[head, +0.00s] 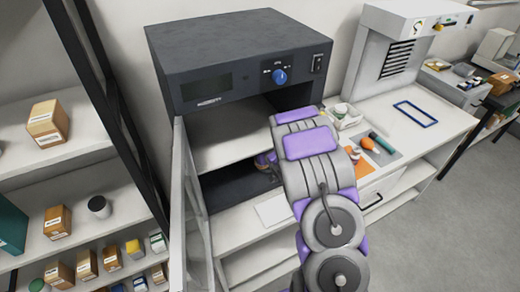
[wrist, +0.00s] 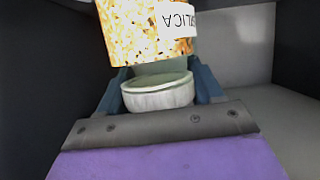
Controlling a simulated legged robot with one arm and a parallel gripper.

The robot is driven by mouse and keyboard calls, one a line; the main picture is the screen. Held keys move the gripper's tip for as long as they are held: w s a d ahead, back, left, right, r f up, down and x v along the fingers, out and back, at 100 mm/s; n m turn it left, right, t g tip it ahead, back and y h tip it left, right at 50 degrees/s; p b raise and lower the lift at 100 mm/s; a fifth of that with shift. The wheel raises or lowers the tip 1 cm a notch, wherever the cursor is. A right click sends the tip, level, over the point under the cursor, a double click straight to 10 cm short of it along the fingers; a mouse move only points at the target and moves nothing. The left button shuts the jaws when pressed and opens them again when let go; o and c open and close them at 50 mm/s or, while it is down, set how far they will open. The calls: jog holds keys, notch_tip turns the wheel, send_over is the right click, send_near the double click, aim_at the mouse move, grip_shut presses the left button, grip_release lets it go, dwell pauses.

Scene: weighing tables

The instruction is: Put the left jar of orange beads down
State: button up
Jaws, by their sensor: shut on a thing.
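In the wrist view my gripper (wrist: 160,88) is shut on a jar of orange beads (wrist: 128,38), with a finger on each side of its pale round lid (wrist: 157,94). The jar body is full of orange and yellowish beads and has a white label reading "SILICA". Grey chamber walls surround it. In the head view my arm reaches into the open dark cabinet (head: 235,55) and hides most of the gripper and jar. I cannot tell whether the jar's base touches a surface.
The cabinet's door (head: 178,205) stands open at left. A shelf divides its inside. The bench (head: 425,125) at right holds a blue frame (head: 415,113), a grey mat with orange items and a white tray (head: 343,117). A shelf rack (head: 20,180) with boxes stands at left.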

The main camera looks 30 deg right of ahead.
jog(key=d+f, duration=0.1)
jog(key=d, duration=0.2)
jog(key=shift+w+f, duration=0.15)
jog(key=shift+f, duration=0.2)
jog(key=shift+c, duration=0.4)
jog(key=shift+d, duration=0.3)
jog(key=shift+c, duration=0.6)
jog(key=o, duration=1.1)
jog(key=shift+f, duration=0.15)
jog(key=o, duration=0.3)
jog(key=shift+a, duration=0.45)
jog(key=shift+o, duration=0.2)
jog(key=shift+w+a+f, duration=0.1)
jog(key=shift+w+a, duration=0.05)
jog(key=shift+a, duration=0.15)
